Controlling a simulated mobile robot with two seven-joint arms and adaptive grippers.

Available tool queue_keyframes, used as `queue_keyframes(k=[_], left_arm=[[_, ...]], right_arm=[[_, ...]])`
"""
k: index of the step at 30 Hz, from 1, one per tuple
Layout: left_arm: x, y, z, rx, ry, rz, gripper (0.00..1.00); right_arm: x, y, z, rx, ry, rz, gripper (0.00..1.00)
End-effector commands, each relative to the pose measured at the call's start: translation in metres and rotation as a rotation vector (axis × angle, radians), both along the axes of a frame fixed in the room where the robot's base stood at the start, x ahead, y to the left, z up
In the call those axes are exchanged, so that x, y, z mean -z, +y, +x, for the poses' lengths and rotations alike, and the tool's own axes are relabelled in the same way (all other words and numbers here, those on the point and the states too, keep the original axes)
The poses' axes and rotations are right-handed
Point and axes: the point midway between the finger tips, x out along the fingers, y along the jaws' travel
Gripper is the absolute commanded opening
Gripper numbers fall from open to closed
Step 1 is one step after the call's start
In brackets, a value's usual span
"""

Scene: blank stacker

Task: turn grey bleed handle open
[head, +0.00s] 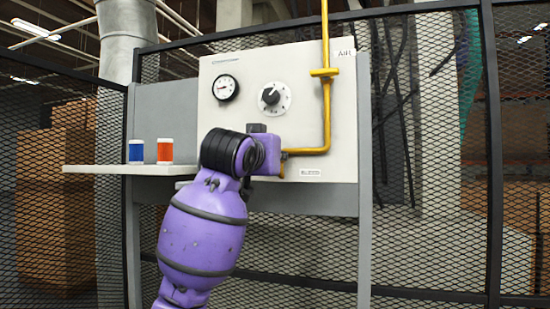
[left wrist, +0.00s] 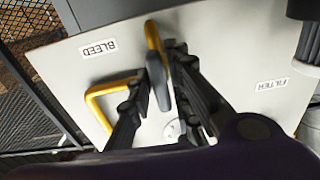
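The grey bleed handle (left wrist: 160,88) shows in the left wrist view, below a yellow pipe end (left wrist: 152,35) and near the upside-down BLEED label (left wrist: 98,48). My left gripper (left wrist: 154,72) has its two black fingers apart, one on each side of the handle. I cannot tell whether either finger touches it. In the head view my purple left arm stands in front of the panel (head: 310,100) and hides the handle and the fingers. My right gripper is in neither view.
A yellow pipe (head: 327,110) runs down the panel and bends left behind my arm. A gauge (head: 226,88) and a round dial (head: 270,96) sit above. A blue can (head: 136,151) and a red can (head: 165,151) stand on the shelf (head: 110,169). Mesh fence surrounds the panel.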

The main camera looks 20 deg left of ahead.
Motion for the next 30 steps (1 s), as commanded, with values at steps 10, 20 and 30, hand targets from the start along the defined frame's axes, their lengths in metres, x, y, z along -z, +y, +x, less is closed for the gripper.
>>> queue_keyframes(k=[10,20,30], left_arm=[[0.001,0.0,0.0,0.0,0.002,-0.002,0.3],[0.0,0.002,-0.044,0.0,-0.002,0.0,0.3],[0.0,0.004,-0.107,0.0,-0.001,0.0,0.3]], right_arm=[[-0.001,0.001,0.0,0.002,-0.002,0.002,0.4],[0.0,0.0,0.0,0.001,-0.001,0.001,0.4],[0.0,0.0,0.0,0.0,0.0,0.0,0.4]])
